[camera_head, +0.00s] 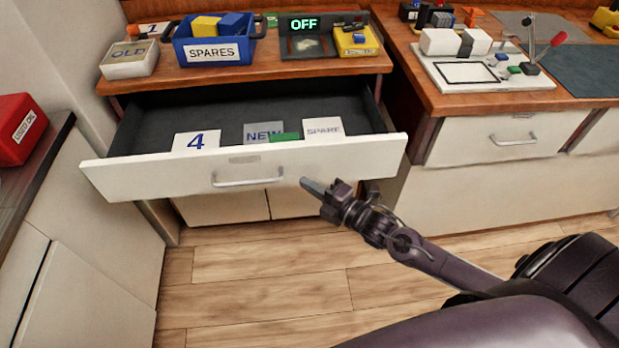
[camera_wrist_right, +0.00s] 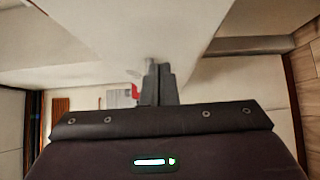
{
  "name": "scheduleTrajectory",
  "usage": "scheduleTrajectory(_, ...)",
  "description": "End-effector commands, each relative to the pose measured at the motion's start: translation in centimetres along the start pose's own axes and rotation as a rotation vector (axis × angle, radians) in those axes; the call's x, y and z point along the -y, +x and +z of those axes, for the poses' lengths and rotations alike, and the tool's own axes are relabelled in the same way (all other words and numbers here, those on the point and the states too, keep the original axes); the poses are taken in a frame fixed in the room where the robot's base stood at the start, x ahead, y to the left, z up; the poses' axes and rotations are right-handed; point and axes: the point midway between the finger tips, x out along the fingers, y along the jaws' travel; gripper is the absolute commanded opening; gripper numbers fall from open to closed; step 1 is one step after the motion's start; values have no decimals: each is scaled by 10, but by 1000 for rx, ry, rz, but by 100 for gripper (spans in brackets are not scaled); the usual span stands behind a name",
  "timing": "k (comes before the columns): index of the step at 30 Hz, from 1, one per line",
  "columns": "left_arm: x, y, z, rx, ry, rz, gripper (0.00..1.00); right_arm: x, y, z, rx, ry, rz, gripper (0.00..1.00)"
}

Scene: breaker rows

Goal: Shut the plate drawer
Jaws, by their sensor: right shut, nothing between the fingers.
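The plate drawer (camera_head: 130,175) stands pulled out under the back left counter, its white front facing me with a bar handle (camera_head: 247,182). Inside are a plate marked 4 (camera_head: 196,141), a NEW plate (camera_head: 262,130), a SPARE plate (camera_head: 323,128) and a small green block (camera_head: 285,137). My right gripper (camera_head: 311,187) is shut and empty. It is close to the drawer front, right of the handle; I cannot tell if it touches. In the right wrist view its fingers (camera_wrist_right: 158,82) are together before a pale surface. My left gripper is not in view.
The counter (camera_head: 285,70) above the drawer holds a blue SPARES bin (camera_head: 212,50), an OLD box (camera_head: 130,58) and a display reading OFF (camera_head: 304,24). A closed drawer (camera_head: 495,139) is at right. A red box (camera_head: 20,128) stands at far left. The wooden floor (camera_head: 250,275) is clear.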

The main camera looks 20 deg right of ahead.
Motion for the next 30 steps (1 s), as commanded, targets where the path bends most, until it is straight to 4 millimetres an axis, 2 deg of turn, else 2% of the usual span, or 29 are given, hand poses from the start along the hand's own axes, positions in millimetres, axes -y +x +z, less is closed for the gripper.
scheduleTrajectory(6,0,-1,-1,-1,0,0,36,0,14,13,-1,2,0,0)
scheduleTrajectory(19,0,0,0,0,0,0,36,1,16,15,-2,3,0,0)
scheduleTrajectory(26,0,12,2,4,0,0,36,2,28,28,0,0,3,0)
scheduleTrajectory(30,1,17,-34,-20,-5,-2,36,4,46,46,1,-3,5,0)
